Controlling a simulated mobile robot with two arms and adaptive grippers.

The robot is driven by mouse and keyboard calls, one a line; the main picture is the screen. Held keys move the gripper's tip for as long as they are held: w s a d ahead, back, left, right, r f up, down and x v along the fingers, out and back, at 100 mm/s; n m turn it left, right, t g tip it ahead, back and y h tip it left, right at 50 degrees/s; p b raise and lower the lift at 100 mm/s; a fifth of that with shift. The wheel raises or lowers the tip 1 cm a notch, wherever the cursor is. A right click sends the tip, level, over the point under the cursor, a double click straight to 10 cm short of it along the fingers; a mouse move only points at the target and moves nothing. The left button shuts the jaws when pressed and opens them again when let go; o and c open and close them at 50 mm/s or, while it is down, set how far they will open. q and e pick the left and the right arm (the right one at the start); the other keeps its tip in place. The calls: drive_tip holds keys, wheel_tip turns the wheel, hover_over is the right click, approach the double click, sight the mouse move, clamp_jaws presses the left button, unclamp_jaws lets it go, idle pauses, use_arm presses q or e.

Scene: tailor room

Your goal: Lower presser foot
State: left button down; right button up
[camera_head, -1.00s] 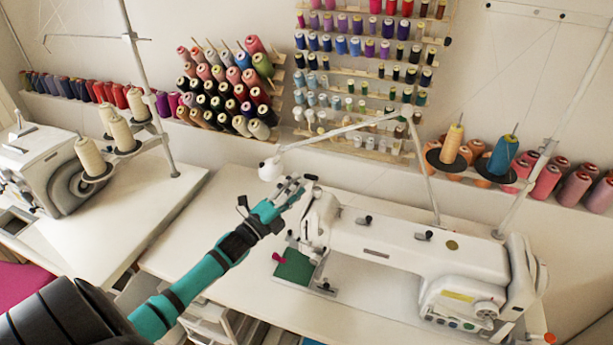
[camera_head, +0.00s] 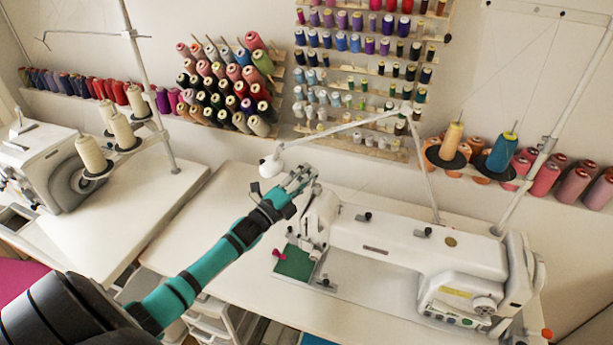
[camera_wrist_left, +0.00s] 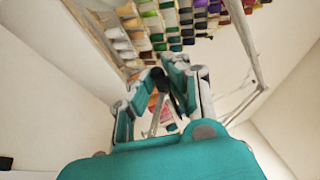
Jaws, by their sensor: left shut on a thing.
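The white sewing machine (camera_head: 400,250) stands on the table at right, its head (camera_head: 320,212) at its left end. My left gripper (camera_head: 302,176) is just above and left of that head. It is shut on a small dark-ended part, which I take to be the presser foot lever; in the wrist view this dark end (camera_wrist_left: 162,84) shows between the fingers of my left gripper (camera_wrist_left: 170,72). The presser foot itself is too small to make out near the green cloth (camera_head: 294,262). My right gripper is not in view.
A white lamp arm (camera_head: 345,127) reaches over the machine, its lamp head (camera_head: 271,165) close to my left gripper. A second machine (camera_head: 55,170) stands at left. Thread racks line the wall. The table left of the machine is clear.

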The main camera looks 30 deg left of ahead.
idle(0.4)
use_arm(q)
drive_tip(key=shift+w+a+f+g+y+p, duration=0.15)
drive_tip(key=shift+g+y+p, duration=0.2)
drive_tip(key=shift+p, duration=0.65)
drive_tip(key=g+p, duration=0.1)
drive_tip(key=f+n+g+p, duration=0.1)
drive_tip(key=p, duration=0.1)
drive_tip(key=shift+w, duration=0.35)
wheel_tip(320, 180, down, 8)
drive_tip(key=g+b, duration=0.1)
drive_tip(key=b, duration=0.2)
drive_tip(key=shift+s+n, duration=0.2)
drive_tip(key=shift+n, duration=0.2)
drive_tip(key=shift+g+b, duration=0.25)
drive_tip(key=shift+b, duration=0.05)
